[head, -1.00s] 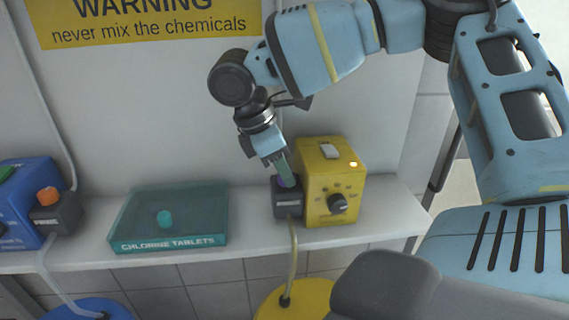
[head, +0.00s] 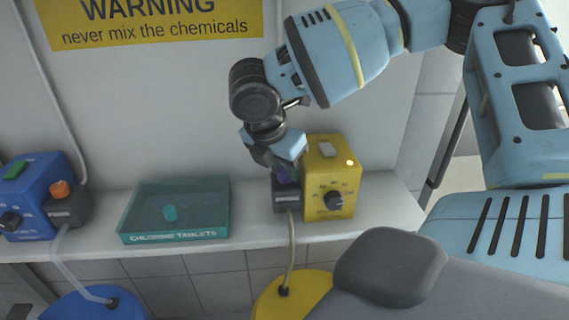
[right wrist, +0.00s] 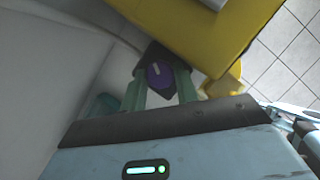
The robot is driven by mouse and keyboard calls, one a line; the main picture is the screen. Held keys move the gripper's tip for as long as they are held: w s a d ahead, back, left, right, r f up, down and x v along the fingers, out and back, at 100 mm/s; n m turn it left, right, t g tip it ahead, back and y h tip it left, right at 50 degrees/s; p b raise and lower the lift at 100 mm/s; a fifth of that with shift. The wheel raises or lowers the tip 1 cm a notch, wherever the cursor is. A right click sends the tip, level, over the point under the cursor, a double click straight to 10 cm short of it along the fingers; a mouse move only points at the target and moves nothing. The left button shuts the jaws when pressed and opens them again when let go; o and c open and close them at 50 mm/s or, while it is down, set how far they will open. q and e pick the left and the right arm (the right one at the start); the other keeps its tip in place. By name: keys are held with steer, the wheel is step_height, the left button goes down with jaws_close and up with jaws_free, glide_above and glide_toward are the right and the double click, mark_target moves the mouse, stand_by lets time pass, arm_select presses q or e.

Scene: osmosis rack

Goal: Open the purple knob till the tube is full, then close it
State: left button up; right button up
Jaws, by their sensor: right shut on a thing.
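The purple knob (head: 283,176) sits on top of a dark grey block (head: 287,202) attached to the left side of the yellow box (head: 346,204). My right gripper (right wrist: 161,82) is over it with its green fingers on either side, shut on the knob. The purple knob (right wrist: 160,75) shows a pale mark in the right wrist view. A pale tube (head: 292,238) runs down from the block to a yellow container (head: 262,302); I cannot tell how full it is. My left gripper is not in view.
A teal tray of chlorine tablets (head: 174,235) stands left on the white shelf (head: 395,212). Further left is a blue box (head: 40,190) with an orange knob (head: 61,188). The wall is close behind.

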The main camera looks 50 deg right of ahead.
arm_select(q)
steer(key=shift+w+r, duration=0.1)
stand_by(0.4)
arm_select(e)
steer(key=o, duration=0.8)
steer(key=shift+o, duration=0.8)
steer(key=shift+w+f, duration=0.1)
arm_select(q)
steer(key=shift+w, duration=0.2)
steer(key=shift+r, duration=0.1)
